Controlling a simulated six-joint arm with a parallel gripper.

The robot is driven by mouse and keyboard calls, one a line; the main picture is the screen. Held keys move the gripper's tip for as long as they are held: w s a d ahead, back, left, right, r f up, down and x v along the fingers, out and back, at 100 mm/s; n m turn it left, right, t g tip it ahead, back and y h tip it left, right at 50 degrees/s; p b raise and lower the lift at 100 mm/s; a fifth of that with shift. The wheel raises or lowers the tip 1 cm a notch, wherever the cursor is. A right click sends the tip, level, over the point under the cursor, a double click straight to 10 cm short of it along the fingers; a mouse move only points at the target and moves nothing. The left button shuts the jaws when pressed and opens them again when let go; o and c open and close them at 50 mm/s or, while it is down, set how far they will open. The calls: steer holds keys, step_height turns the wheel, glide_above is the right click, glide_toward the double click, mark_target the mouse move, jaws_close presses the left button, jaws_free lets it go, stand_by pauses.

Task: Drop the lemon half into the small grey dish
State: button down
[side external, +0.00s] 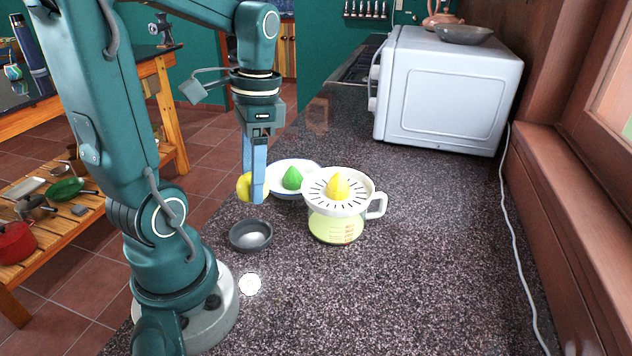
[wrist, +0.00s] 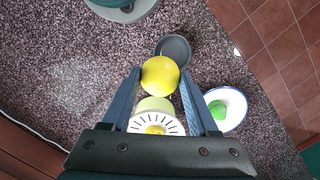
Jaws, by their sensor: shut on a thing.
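My gripper (side external: 254,190) has blue fingers pointing down and is shut on the yellow lemon half (side external: 243,187). In the wrist view the lemon half (wrist: 160,76) sits between the fingertips of my gripper (wrist: 161,78). The small grey dish (side external: 251,235) stands empty on the dark speckled counter, below the held lemon half in the side view. In the wrist view the dish (wrist: 174,48) shows just beyond the lemon half, which may overlap its near edge. The lemon half is held above the counter, apart from the dish.
A citrus juicer (side external: 337,205) with a yellow cone and handle stands right of the dish. Behind my gripper is a white, blue-rimmed bowl (side external: 312,165) holding a green pointed piece (side external: 292,178). A white microwave (side external: 449,92) stands farther back. The counter (side external: 400,290) at front right is clear.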

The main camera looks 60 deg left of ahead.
steer(key=shift+s+a+n, duration=0.35)
steer(key=shift+s+n, duration=0.05)
steer(key=shift+s, duration=0.05)
steer(key=shift+f, duration=2.9)
steer(key=shift+c, duration=0.4)
jaws_free()
steer(key=shift+w+r, duration=0.15)
steer(key=shift+r, duration=1.15)
steer(key=shift+w+r, duration=0.15)
steer(key=shift+r, duration=1.15)
